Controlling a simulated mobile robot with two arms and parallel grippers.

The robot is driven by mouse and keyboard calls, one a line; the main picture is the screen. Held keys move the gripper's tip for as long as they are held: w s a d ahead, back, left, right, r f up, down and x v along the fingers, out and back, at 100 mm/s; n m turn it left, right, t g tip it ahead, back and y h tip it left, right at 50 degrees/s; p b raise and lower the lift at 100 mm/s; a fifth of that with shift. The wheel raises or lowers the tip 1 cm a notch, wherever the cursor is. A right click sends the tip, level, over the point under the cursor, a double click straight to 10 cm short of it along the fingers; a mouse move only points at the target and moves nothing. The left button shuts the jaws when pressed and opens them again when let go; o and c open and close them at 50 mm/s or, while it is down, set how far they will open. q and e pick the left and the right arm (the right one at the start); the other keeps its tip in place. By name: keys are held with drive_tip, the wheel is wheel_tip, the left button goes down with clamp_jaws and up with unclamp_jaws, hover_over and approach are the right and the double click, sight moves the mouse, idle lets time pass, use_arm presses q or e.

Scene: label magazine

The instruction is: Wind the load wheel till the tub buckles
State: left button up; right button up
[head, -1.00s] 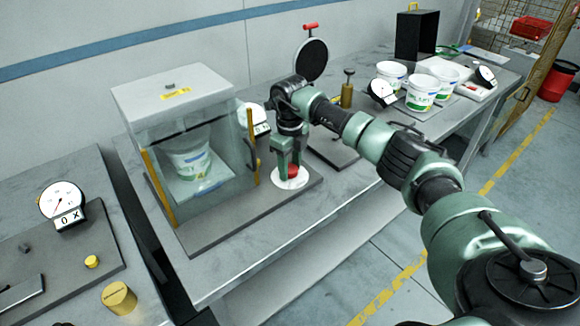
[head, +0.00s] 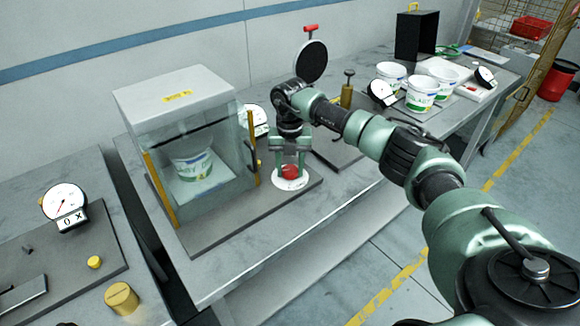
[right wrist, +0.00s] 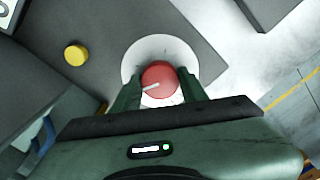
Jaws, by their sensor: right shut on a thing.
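The load wheel, a red knob (head: 290,171) with a pale mark, sits on a white disc (head: 290,184) in front of the chamber. My right gripper (head: 290,164) is shut on it from above; the right wrist view shows a finger on each side of the red knob (right wrist: 159,78). The white and green tub (head: 192,166) stands inside the clear-walled chamber (head: 175,95). It looks squat, but I cannot tell whether its wall has buckled. A white dial (head: 258,118) behind the chamber is partly hidden. My left gripper is not in view.
Several white tubs (head: 421,96) stand at the bench's right. A black round paddle (head: 311,62) and a brass post (head: 347,90) are behind my arm. A second gauge (head: 64,203) and yellow weights (head: 121,298) are on the left bench.

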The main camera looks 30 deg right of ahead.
sight(290, 169)
drive_tip(key=shift+r+m, duration=0.1)
drive_tip(key=shift+m, duration=1)
drive_tip(key=o, duration=1.4)
wheel_tip(290, 169, up, 6)
drive_tip(key=shift+r+b, duration=0.25)
drive_tip(key=shift+b, duration=0.55)
drive_tip(key=shift+r, duration=0.6)
